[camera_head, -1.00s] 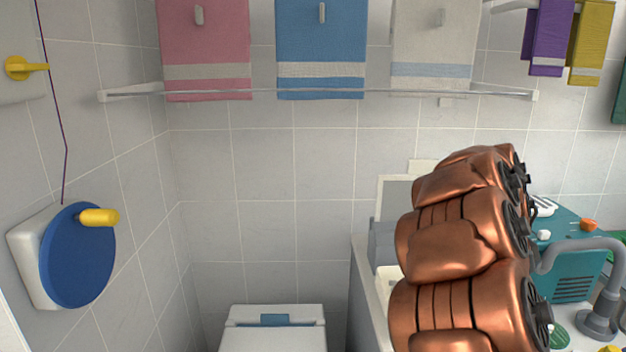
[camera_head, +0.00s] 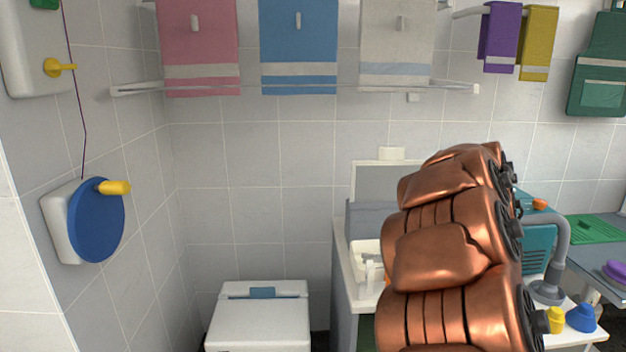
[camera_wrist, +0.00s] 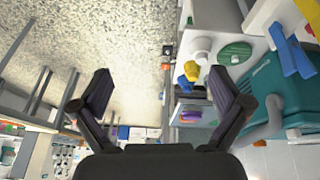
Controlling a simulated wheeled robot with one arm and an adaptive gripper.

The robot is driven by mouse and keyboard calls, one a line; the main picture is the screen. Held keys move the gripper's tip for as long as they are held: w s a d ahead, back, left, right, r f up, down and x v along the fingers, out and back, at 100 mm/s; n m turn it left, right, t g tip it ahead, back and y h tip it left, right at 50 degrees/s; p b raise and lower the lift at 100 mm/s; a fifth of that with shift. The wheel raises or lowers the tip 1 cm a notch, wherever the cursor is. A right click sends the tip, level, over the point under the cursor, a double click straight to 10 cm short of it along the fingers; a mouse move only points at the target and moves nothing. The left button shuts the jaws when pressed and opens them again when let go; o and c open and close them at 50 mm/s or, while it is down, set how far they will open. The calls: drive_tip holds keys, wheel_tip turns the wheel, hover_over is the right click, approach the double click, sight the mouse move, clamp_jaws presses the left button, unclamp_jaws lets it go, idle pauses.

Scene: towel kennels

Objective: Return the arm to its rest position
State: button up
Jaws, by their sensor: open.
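My gripper (camera_wrist: 158,98) shows in the wrist view with its two dark fingers spread wide apart and nothing between them. My copper-coloured arm (camera_head: 445,255) stands folded upright at the right of centre in the head view. The gripper itself cannot be made out in the head view. In the wrist view a yellow and a blue object (camera_wrist: 189,73) lie beyond the right finger, apart from it.
A white lidded box (camera_head: 260,318) stands low in the middle. A counter with a grey tap (camera_head: 560,250) is behind my arm. A blue disc (camera_head: 97,222) is on the left wall.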

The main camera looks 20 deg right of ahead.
drive_tip(key=s+a+f+n+y, duration=0.15)
drive_tip(key=a+n, duration=0.35)
drive_tip(key=a, duration=0.5)
drive_tip(key=s+a+f+n+y, duration=0.15)
drive_tip(key=a+n, duration=0.25)
drive_tip(key=a, duration=0.7)
drive_tip(key=s+a+f+n+g+y, duration=0.1)
drive_tip(key=s+a+f+n, duration=0.2)
drive_tip(key=s+a+n, duration=0.35)
drive_tip(key=s+a+f+n, duration=0.3)
drive_tip(key=s+a+n, duration=0.2)
drive_tip(key=s+a, duration=0.15)
drive_tip(key=s+p+v, duration=0.2)
drive_tip(key=p+v, duration=0.8)
drive_tip(key=s+r+p+v, duration=0.1)
drive_tip(key=s+p+v, duration=0.2)
drive_tip(key=p+v, duration=0.8)
drive_tip(key=shift+a+r+t, duration=0.2)
drive_tip(key=shift+r+t, duration=0.15)
drive_tip(key=shift+t, duration=0.05)
